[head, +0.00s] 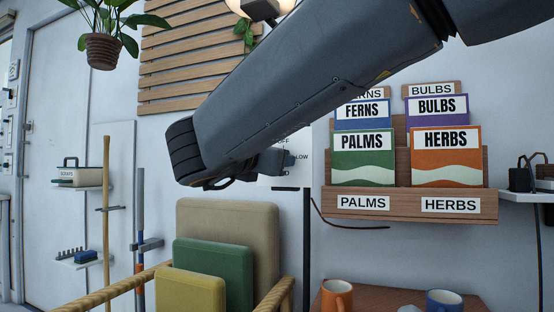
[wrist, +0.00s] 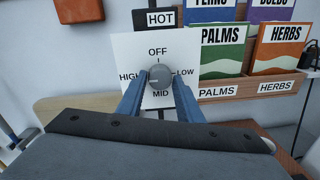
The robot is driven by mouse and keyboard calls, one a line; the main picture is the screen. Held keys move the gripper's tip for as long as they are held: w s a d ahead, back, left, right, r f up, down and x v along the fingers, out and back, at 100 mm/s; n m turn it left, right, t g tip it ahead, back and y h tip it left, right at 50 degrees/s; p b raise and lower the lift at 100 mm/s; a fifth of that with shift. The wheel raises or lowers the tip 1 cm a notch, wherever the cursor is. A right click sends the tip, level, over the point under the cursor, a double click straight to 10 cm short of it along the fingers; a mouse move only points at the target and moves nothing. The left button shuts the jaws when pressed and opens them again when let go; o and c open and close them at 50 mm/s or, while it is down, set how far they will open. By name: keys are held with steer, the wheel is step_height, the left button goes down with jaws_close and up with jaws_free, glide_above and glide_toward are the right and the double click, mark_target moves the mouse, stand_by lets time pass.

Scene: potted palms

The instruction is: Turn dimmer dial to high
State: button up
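The dimmer dial (wrist: 160,77) is a round grey knob on a white wall plate (wrist: 125,50) marked OFF at the top, HIGH at left, LOW at right and MID below. A pale mark shows on its left part; the exact heading is hard to read. My gripper (wrist: 161,84) has one blue-grey fingertip on each side of the dial, very close to it. Whether both fingers touch it is not clear. In the head view, my gripper (head: 288,160) points right, in front of the plate (head: 303,172), and the dial is hidden there.
A wooden rack (head: 410,203) of seed packets hangs to the right. Below are boards (head: 225,222) in a rope-edged holder, and an orange mug (head: 336,296) and a blue mug (head: 443,300) on a table.

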steer(key=shift+o, duration=1.3)
steer(key=p+v, duration=0.1)
steer(key=v, duration=0.6)
steer(key=shift+s+a+p, duration=0.2)
steer(key=shift+s+p, duration=0.15)
steer(key=shift+s, duration=0.05)
